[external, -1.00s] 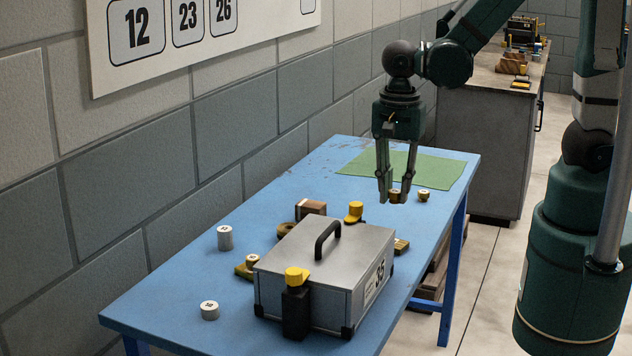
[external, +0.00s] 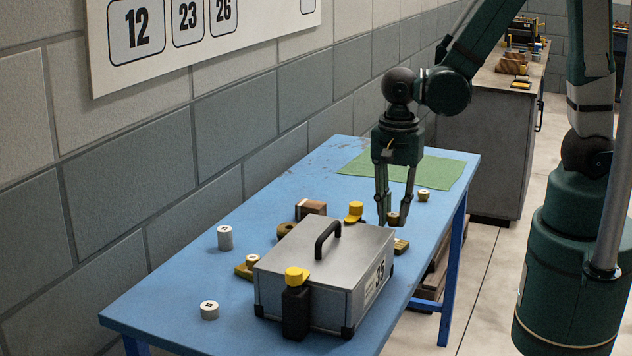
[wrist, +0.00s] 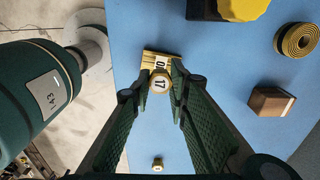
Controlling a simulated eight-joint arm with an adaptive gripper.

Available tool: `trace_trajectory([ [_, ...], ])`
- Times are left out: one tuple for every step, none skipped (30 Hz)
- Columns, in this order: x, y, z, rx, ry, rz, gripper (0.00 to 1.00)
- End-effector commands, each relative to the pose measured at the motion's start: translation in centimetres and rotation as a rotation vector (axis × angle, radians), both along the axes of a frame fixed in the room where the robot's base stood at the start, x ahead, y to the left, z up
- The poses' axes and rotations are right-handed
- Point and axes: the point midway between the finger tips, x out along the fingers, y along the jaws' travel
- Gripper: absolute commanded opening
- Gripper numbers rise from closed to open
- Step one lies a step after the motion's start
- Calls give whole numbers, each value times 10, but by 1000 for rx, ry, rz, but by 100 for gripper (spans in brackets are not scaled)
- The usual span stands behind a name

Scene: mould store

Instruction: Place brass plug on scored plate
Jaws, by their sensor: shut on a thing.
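My gripper (external: 388,222) is shut on a small brass plug (external: 393,218) with a pale top. In the wrist view the plug (wrist: 160,84) shows the number 17 between my fingertips (wrist: 158,88). A brass-yellow plate with ridges, apparently the scored plate (external: 402,246), lies on the blue table beside the grey case, nearer the external camera than my gripper. In the wrist view the plate (wrist: 160,59) shows just beyond the plug, which partly covers it. The plug appears held above the table; the exact gap is not clear.
The grey case (external: 330,262) with its black handle stands close by. A yellow-topped dark piece (external: 354,211), a brown block (external: 311,208) and a coiled ring (wrist: 297,40) are near. Another small plug (external: 424,195) stands by the green mat (external: 440,168). White cylinders (external: 225,238) stand at left.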

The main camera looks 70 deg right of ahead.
Motion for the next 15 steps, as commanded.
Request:
trace_trajectory([
  [0, 0, 0, 0, 0, 0, 5],
  [0, 0, 0, 0, 0, 0, 5],
  [0, 0, 0, 0, 0, 0, 5],
  [0, 0, 0, 0, 0, 0, 5],
  [0, 0, 0, 0, 0, 0, 5],
  [0, 0, 0, 0, 0, 0, 5],
  [0, 0, 0, 0, 0, 0, 5],
  [0, 0, -1, 0, 0, 0, 5],
  [0, 0, -2, 0, 0, 0, 5],
  [0, 0, -3, 0, 0, 0, 5],
  [1, 0, -5, 0, 0, 0, 5],
  [1, 0, -7, 0, 0, 0, 5],
  [1, 0, -10, 0, 0, 0, 5],
  [1, 0, -12, 0, 0, 0, 5],
  [1, 0, -16, 0, 0, 0, 5],
])
